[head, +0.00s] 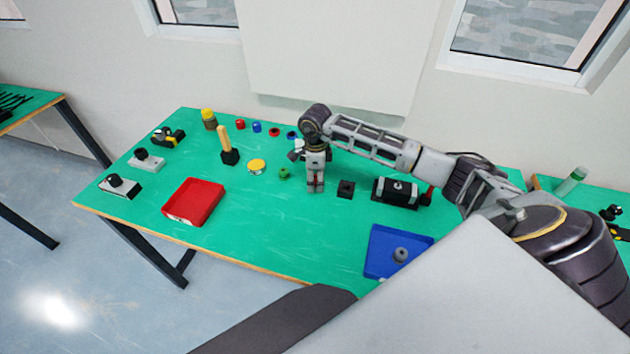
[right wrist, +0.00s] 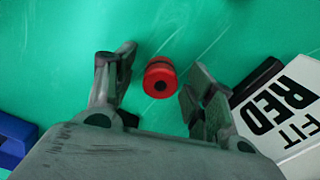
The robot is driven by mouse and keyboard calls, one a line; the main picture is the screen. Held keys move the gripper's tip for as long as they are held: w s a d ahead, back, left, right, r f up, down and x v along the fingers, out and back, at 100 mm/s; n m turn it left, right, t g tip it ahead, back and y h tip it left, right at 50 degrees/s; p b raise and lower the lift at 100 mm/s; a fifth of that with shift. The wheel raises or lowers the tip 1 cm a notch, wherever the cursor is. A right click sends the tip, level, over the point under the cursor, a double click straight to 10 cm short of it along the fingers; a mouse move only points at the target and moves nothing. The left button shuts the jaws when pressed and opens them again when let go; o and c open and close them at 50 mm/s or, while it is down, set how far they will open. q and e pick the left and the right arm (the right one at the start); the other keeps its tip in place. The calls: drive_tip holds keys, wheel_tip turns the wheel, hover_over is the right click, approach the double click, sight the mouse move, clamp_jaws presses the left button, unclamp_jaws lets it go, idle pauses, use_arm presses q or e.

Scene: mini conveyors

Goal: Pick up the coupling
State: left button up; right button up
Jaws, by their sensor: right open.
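My left gripper is not in view.
A white block (right wrist: 290,105) lettered "FIT RED" lies right of the fingers in the wrist view. A black fixture (head: 345,189), a black-and-white device (head: 398,191), a blue tray (head: 380,245) and a red tray (head: 205,190) stand around. The table's front middle is clear.

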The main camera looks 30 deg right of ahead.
sight(315, 177)
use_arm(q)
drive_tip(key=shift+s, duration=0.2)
use_arm(e)
drive_tip(key=c, duration=0.3)
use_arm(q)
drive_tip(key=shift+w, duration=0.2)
use_arm(e)
drive_tip(key=c, duration=0.8)
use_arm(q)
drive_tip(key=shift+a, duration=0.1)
use_arm(e)
drive_tip(key=shift+r, duration=0.1)
wheel_tip(315, 177, up, 9)
drive_tip(key=shift+f+b, duration=0.15)
drive_tip(key=shift+b, duration=0.3)
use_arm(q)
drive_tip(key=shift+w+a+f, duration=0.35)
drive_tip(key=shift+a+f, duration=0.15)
use_arm(e)
drive_tip(key=shift+r, duration=0.55)
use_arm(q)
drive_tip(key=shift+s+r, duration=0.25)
use_arm(e)
drive_tip(key=shift+r, duration=0.2)
